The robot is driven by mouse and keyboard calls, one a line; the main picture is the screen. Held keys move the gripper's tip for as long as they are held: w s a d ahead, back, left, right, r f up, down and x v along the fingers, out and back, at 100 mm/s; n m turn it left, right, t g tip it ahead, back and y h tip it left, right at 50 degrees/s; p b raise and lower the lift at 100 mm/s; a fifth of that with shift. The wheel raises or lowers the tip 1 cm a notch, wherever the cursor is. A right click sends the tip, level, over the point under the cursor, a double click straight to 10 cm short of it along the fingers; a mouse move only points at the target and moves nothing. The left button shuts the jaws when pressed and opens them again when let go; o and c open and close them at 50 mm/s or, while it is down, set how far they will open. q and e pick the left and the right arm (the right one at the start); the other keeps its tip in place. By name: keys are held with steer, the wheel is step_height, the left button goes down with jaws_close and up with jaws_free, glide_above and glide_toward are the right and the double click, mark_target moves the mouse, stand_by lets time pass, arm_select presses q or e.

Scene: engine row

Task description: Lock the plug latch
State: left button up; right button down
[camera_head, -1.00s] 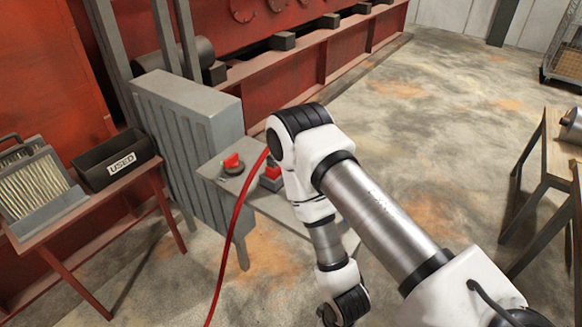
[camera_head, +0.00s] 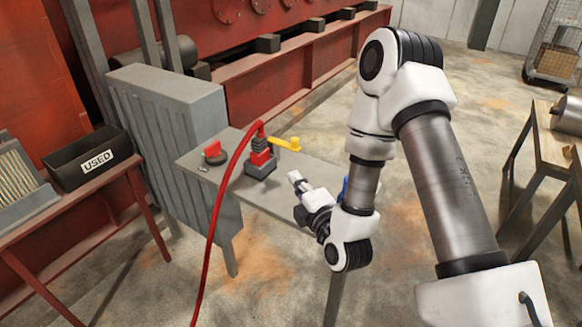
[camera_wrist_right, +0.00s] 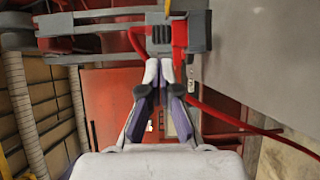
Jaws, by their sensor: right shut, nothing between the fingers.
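A red and dark grey plug (camera_head: 261,150) with a red cable (camera_head: 222,190) stands in a grey socket base (camera_head: 260,168) on a grey shelf. A yellow lever (camera_head: 285,144), which looks like the latch, sticks out to the right from the plug's top. My right gripper (camera_head: 296,180) is shut and empty, to the right of and nearer than the plug, apart from it. My left gripper is not in view.
A red rotary switch (camera_head: 213,153) sits on the grey shelf (camera_head: 306,166) left of the plug. The red cable hangs over the shelf's front edge. A grey ribbed cabinet (camera_head: 170,125) stands behind left. A black "USED" bin (camera_head: 92,160) is on the left table.

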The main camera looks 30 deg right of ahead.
mark_target(290, 149)
steer(key=shift+w+r, duration=0.1)
steer(key=shift+r, duration=0.2)
steer(key=w+b, duration=0.1)
steer(key=b, duration=0.2)
steer(key=w+f+b, duration=0.1)
steer(key=b, duration=0.3)
steer(key=shift+w+d, duration=0.15)
steer(key=w+d, duration=0.2)
steer(key=w+d+p, duration=0.1)
steer(key=w, duration=0.2)
steer(key=w+d+r+p, duration=0.1)
steer(key=w+d, duration=0.1)
steer(key=shift+w+d, duration=0.3)
steer(key=shift+w, duration=0.1)
steer(key=shift+a, duration=0.1)
steer(key=shift+a, duration=0.1)
